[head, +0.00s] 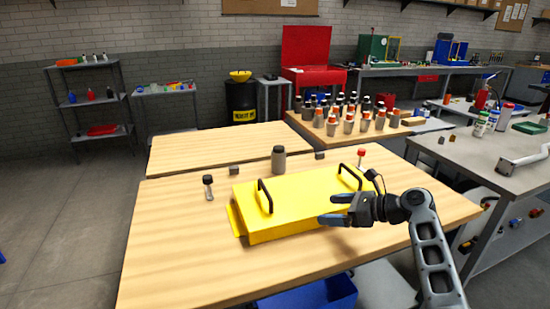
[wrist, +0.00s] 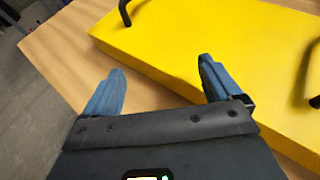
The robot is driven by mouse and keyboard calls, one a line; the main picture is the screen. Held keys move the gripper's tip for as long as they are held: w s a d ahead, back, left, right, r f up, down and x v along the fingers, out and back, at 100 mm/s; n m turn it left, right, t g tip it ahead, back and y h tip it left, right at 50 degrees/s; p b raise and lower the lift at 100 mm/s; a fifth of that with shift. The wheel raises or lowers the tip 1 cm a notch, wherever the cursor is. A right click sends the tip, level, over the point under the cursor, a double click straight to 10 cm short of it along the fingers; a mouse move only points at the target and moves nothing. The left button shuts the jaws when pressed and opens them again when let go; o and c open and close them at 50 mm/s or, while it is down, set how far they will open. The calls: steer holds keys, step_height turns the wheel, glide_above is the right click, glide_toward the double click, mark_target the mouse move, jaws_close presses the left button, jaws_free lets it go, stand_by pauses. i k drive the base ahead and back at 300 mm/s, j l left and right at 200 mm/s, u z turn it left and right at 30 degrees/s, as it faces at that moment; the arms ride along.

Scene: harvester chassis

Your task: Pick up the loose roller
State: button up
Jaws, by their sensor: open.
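A grey upright cylinder with a dark top (head: 279,159) stands on the wooden table behind the yellow box; it may be the loose roller, but I cannot tell for sure. A smaller piece with a black top and pale body (head: 208,187) stands left of the box. The yellow box (head: 290,232) has two black handles on top. My gripper (head: 328,209) is open and empty over the front right part of the box in the head view. In the wrist view the blue fingers (wrist: 162,68) are spread apart, with the yellow box beyond them. No roller shows in the wrist view.
Two small dark blocks (head: 234,170) (head: 320,155) and a red-topped piece (head: 361,157) stand near the box. The table's left front (head: 165,250) is clear. Several bottles crowd a table behind (head: 400,131). A blue bin (head: 335,291) is below the front edge.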

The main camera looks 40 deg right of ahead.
mark_target(278, 160)
steer(key=i+l, duration=0.25)
steer(key=i, duration=0.3)
steer(key=i+l, duration=0.3)
steer(key=i, duration=0.2)
